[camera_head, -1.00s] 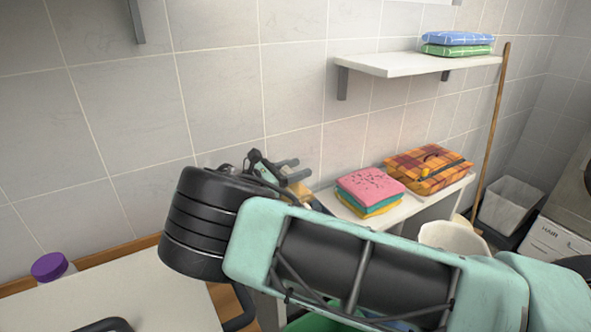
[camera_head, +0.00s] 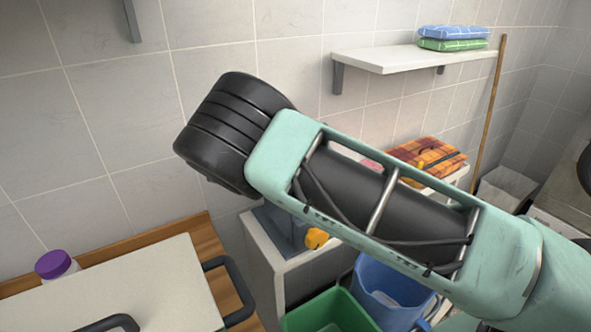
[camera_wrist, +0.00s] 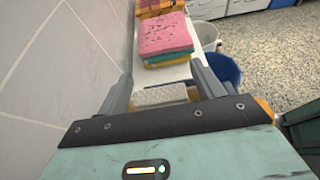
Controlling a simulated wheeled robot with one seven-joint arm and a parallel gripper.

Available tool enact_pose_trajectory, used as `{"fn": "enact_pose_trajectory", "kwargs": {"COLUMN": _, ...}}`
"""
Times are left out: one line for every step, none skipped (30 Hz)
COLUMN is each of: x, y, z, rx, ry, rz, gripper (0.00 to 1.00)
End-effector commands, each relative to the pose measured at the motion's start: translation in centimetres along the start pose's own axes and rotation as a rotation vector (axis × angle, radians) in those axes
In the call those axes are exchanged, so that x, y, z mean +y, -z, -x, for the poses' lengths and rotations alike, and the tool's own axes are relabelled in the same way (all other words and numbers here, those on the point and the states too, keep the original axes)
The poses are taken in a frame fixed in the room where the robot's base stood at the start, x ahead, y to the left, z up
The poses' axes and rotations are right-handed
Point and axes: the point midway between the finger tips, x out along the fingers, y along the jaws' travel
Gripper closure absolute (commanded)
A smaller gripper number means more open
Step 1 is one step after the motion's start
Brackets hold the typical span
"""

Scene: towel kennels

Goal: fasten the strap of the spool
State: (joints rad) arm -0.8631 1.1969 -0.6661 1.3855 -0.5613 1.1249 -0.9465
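I cannot make out a spool or its strap for certain in either view. My gripper (camera_wrist: 162,72) is open in the wrist view, its two grey fingers apart. A tan, pale-edged piece (camera_wrist: 165,96) shows between and below the fingers, and I cannot tell what it belongs to. In the head view my arm hides the gripper. A grey object (camera_head: 283,228) with a yellow-orange knob (camera_head: 316,238) stands on the low white shelf below my arm. A yellow-orange part (camera_wrist: 266,106) shows beside the right finger in the wrist view.
Pink, teal and yellow folded towels (camera_wrist: 166,35) and an orange plaid bundle (camera_head: 426,157) lie on the low shelf. A blue bin (camera_head: 385,290) and a green bin (camera_head: 335,312) stand below. A purple-capped bottle (camera_head: 53,264) is at left. A tiled wall is close behind.

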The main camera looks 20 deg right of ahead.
Motion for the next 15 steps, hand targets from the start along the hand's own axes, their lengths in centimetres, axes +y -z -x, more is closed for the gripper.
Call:
{"fn": "enact_pose_trajectory", "kwargs": {"x": 0.0, "y": 0.0, "z": 0.0, "rx": 0.000, "ry": 0.000, "rz": 0.000, "gripper": 0.33}}
{"fn": "enact_pose_trajectory", "kwargs": {"x": 0.0, "y": 0.0, "z": 0.0, "rx": -0.001, "ry": 0.000, "rz": 0.000, "gripper": 0.33}}
{"fn": "enact_pose_trajectory", "kwargs": {"x": 0.0, "y": 0.0, "z": 0.0, "rx": -0.001, "ry": 0.000, "rz": 0.000, "gripper": 0.33}}
{"fn": "enact_pose_trajectory", "kwargs": {"x": 0.0, "y": 0.0, "z": 0.0, "rx": -0.001, "ry": 0.000, "rz": 0.000, "gripper": 0.33}}
{"fn": "enact_pose_trajectory", "kwargs": {"x": 0.0, "y": 0.0, "z": 0.1, "rx": -0.001, "ry": 0.000, "rz": 0.000, "gripper": 0.33}}
{"fn": "enact_pose_trajectory", "kwargs": {"x": 0.0, "y": 0.0, "z": 0.2, "rx": 0.000, "ry": -0.001, "rz": 0.000, "gripper": 0.33}}
{"fn": "enact_pose_trajectory", "kwargs": {"x": 0.0, "y": 0.1, "z": 0.4, "rx": 0.000, "ry": -0.001, "rz": 0.000, "gripper": 0.33}}
{"fn": "enact_pose_trajectory", "kwargs": {"x": 0.0, "y": 0.1, "z": 0.6, "rx": 0.000, "ry": -0.001, "rz": 0.000, "gripper": 0.33}}
{"fn": "enact_pose_trajectory", "kwargs": {"x": 0.0, "y": 0.1, "z": 1.0, "rx": 0.000, "ry": -0.001, "rz": -0.001, "gripper": 0.33}}
{"fn": "enact_pose_trajectory", "kwargs": {"x": 0.1, "y": 0.2, "z": 1.4, "rx": 0.001, "ry": -0.002, "rz": -0.001, "gripper": 0.33}}
{"fn": "enact_pose_trajectory", "kwargs": {"x": 0.1, "y": 0.2, "z": 1.9, "rx": 0.001, "ry": -0.003, "rz": -0.001, "gripper": 0.33}}
{"fn": "enact_pose_trajectory", "kwargs": {"x": 0.1, "y": 0.2, "z": 2.6, "rx": 0.001, "ry": -0.003, "rz": -0.002, "gripper": 0.33}}
{"fn": "enact_pose_trajectory", "kwargs": {"x": 0.1, "y": 0.3, "z": 3.2, "rx": 0.002, "ry": -0.004, "rz": -0.002, "gripper": 0.33}}
{"fn": "enact_pose_trajectory", "kwargs": {"x": 0.1, "y": 0.3, "z": 3.9, "rx": 0.001, "ry": -0.004, "rz": -0.002, "gripper": 0.33}}
{"fn": "enact_pose_trajectory", "kwargs": {"x": 0.1, "y": 0.3, "z": 4.8, "rx": 0.002, "ry": -0.004, "rz": -0.003, "gripper": 0.33}}
